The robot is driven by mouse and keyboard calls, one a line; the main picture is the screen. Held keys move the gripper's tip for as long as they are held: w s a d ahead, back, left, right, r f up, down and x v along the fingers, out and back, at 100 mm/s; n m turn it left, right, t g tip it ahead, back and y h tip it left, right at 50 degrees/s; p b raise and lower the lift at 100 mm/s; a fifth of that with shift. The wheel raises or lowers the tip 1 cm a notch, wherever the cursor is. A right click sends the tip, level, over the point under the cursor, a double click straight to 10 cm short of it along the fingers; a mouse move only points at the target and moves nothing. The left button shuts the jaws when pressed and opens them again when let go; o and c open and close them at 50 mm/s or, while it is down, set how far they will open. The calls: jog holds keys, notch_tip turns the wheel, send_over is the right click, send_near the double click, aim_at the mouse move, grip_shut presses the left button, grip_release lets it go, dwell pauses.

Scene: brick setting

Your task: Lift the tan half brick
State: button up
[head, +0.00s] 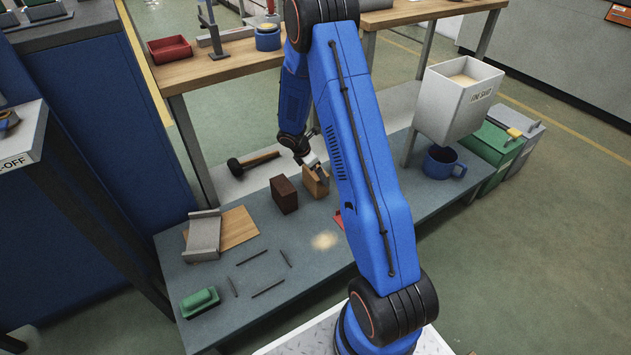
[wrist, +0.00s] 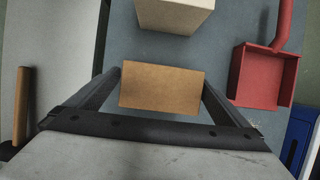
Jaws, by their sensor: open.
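The tan half brick (head: 313,187) stands on the grey-blue bench top, right of a dark brown brick (head: 283,196). In the wrist view the tan half brick (wrist: 161,88) lies between the two fingers of my gripper (wrist: 160,76). The fingers are open, one at each end of the brick, with a narrow gap on either side. In the head view my gripper (head: 318,172) is at the top of the brick. My arm hides the area to its right.
A pale block (wrist: 175,13) is close beyond the tan brick in the wrist view. A red pan (wrist: 262,76) lies to its right and a wooden handle (wrist: 21,105) to its left. A black-headed mallet (head: 252,161) lies behind the bricks. Thin dark rods lie at front left.

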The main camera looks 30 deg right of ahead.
jog(key=x, duration=0.4)
jog(key=shift+s+a+f, duration=0.15)
jog(key=shift+s+f, duration=0.05)
jog(key=shift+f, duration=0.05)
jog(key=c, duration=1.4)
jog(key=shift+o, duration=0.2)
